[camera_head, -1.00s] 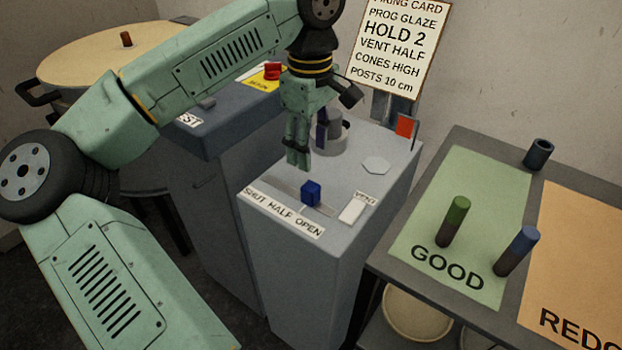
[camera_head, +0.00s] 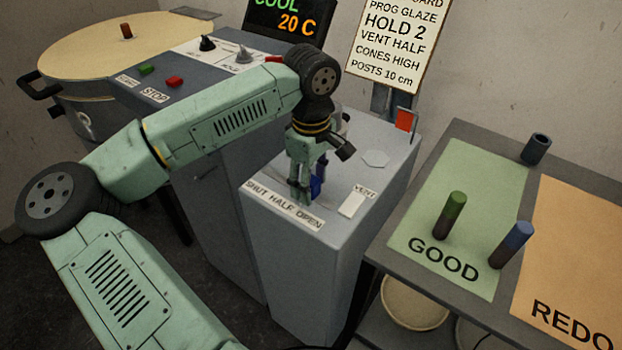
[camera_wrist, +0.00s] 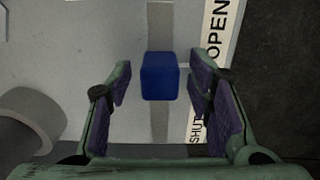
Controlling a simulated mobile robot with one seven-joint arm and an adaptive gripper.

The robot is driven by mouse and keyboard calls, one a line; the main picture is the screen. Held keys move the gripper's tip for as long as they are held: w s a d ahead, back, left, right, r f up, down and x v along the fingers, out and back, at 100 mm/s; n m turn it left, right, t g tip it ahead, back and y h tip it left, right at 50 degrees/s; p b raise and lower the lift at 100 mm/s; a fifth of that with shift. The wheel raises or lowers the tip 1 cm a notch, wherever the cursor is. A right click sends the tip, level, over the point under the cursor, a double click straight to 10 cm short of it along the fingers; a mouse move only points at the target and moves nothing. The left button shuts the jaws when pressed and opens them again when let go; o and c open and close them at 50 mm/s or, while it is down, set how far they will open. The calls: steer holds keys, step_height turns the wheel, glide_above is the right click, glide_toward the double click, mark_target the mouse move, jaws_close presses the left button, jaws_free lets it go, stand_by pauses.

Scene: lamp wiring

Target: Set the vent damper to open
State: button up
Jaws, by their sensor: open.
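The vent damper's blue knob (camera_head: 317,187) stands on its straight slot in the top of the grey cabinet (camera_head: 385,180). In the wrist view the knob (camera_wrist: 160,76) sits near the middle of the slot, about level with HALF, which a finger hides. The SHUT HALF OPEN label (camera_head: 284,206) runs beside the slot; OPEN reads at the top of the wrist view. My gripper (camera_head: 305,198) is open, low over the slot, with its fingers (camera_wrist: 161,82) on either side of the knob and gaps showing. In the head view it partly hides the knob.
A white VENT plate (camera_head: 352,203) lies right of the slot. A grey cylinder (camera_wrist: 35,120) stands left in the wrist view. A control panel (camera_head: 185,70) is behind my arm. The GOOD and REDO table (camera_head: 400,235) is at right.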

steer(key=shift+c, duration=0.4)
jaws_close()
steer(key=shift+d, duration=0.1)
